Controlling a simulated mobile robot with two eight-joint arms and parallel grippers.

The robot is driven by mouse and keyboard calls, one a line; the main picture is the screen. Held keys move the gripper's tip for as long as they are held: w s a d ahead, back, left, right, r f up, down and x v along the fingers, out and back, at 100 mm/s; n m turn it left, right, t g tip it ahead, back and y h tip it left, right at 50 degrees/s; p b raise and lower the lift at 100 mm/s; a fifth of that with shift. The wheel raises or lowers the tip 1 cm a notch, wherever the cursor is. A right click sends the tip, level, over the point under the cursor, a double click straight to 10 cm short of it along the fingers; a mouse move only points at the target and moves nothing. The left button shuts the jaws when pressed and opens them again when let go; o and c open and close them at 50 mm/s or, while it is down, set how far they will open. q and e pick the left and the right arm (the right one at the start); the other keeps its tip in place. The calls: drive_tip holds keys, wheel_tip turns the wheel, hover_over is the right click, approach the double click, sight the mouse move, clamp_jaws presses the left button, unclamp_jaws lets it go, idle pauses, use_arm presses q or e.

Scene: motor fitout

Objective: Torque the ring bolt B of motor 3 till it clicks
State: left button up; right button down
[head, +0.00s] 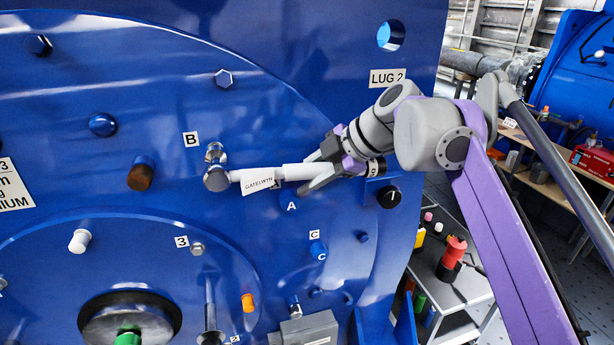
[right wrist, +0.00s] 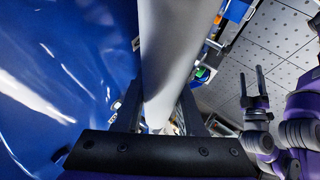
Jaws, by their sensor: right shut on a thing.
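The blue end face of the motor (head: 300,60) fills most of the head view. The label B (head: 191,139) is beside a bolt (head: 214,152) on it. My right gripper (head: 310,173) is shut on the pale handle of a torque wrench (head: 235,176) with a GATELWYN tag. The wrench lies nearly level, its round head at the bolt by B; whether it is fully seated I cannot tell. The handle shows large in the right wrist view (right wrist: 175,60). My left gripper (right wrist: 252,88) is open and empty at the right of that view, well away from the wrench.
Other bolts and plugs stick out of the face, including a brown plug (head: 140,177), a white plug (head: 80,241) and a black knob (head: 389,197). Labels A, C and LUG 2 mark other spots. A grey cart (head: 462,295) with tools stands at the right.

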drive_tip(key=shift+w+a, duration=0.2)
drive_tip(key=shift+w, duration=0.35)
drive_tip(key=shift+w+a, duration=0.15)
drive_tip(key=shift+w, duration=0.35)
use_arm(q)
drive_tip(key=shift+s+f+b, duration=0.4)
drive_tip(key=shift+f+b, duration=0.05)
drive_tip(key=shift+f, duration=0.15)
use_arm(e)
drive_tip(key=shift+s+a+f+m+y, duration=0.15)
drive_tip(key=shift+f+y, duration=0.2)
drive_tip(key=shift+f, duration=0.2)
drive_tip(key=shift+w+a+f+m+y, duration=0.1)
drive_tip(key=shift+f+m+y, duration=0.05)
drive_tip(key=shift+f+y, duration=0.3)
drive_tip(key=shift+f, duration=0.1)
use_arm(q)
drive_tip(key=shift+s+f+b, duration=0.35)
drive_tip(key=shift+f+b, duration=0.05)
drive_tip(key=shift+f, duration=0.25)
use_arm(e)
drive_tip(key=shift+s+a+f+y, duration=0.1)
drive_tip(key=shift+a+f+y, duration=0.2)
drive_tip(key=shift+f, duration=0.2)
drive_tip(key=shift+s+a+f+y, duration=0.1)
drive_tip(key=shift+a+f+y, duration=0.05)
drive_tip(key=shift+f+y, duration=0.3)
